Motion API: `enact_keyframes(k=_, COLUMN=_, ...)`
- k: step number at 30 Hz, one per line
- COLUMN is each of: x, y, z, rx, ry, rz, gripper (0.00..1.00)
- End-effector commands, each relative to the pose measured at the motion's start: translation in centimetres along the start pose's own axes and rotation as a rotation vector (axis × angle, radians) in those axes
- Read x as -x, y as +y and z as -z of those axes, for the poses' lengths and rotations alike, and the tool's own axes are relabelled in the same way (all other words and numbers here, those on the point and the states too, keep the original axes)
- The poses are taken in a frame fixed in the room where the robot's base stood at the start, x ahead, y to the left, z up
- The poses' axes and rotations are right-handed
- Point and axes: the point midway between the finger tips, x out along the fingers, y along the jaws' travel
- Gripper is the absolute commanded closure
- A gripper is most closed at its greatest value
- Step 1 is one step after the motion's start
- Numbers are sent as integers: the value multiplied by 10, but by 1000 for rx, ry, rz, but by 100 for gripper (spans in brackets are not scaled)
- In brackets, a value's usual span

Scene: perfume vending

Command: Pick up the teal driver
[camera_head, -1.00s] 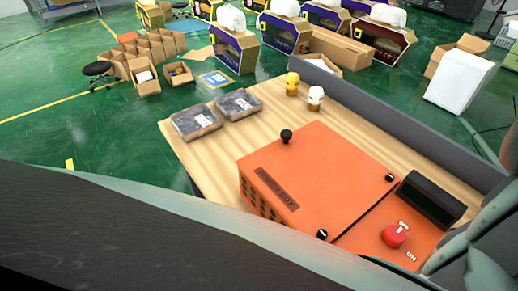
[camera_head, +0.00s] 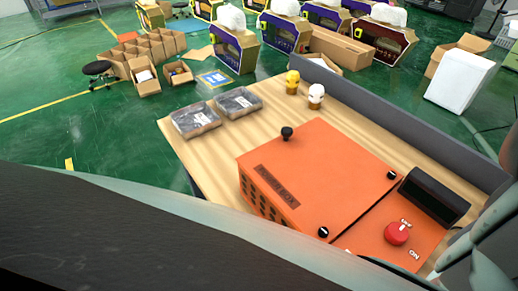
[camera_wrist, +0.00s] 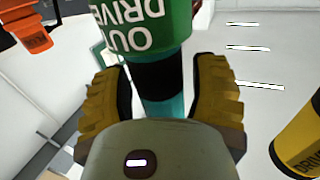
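In the wrist view a driver with a green sleeve (camera_wrist: 143,27), lettered in white and upside down, has a black band (camera_wrist: 158,76) and a teal section (camera_wrist: 163,103) below it. My gripper (camera_wrist: 160,90) has its two yellow-brown fingers on either side of the black and teal part. A narrow gap seems to show between each finger and the driver, so the fingers look open around it. The lower end of the driver is hidden behind my gripper's body. The driver does not show in the head view.
A yellow and black driver (camera_wrist: 300,133) hangs or stands at the right of the wrist view; an orange tool (camera_wrist: 30,30) is at upper left. In the head view, an orange box (camera_head: 310,180) with a red knob (camera_head: 397,233) sits on the wooden table (camera_head: 245,132).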

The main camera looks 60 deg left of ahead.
Motion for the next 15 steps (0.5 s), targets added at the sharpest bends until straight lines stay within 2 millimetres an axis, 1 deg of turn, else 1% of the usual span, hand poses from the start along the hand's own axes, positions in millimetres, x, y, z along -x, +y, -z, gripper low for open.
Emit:
enact_keyframes(k=1, x=0, y=-1, z=0, rx=0, ry=0, rz=2, gripper=47)
enact_keyframes(k=2, x=0, y=-1, z=0, rx=0, ry=0, rz=2, gripper=50)
enact_keyframes(k=15, x=0, y=0, z=0, rx=0, ry=0, rz=0, gripper=96)
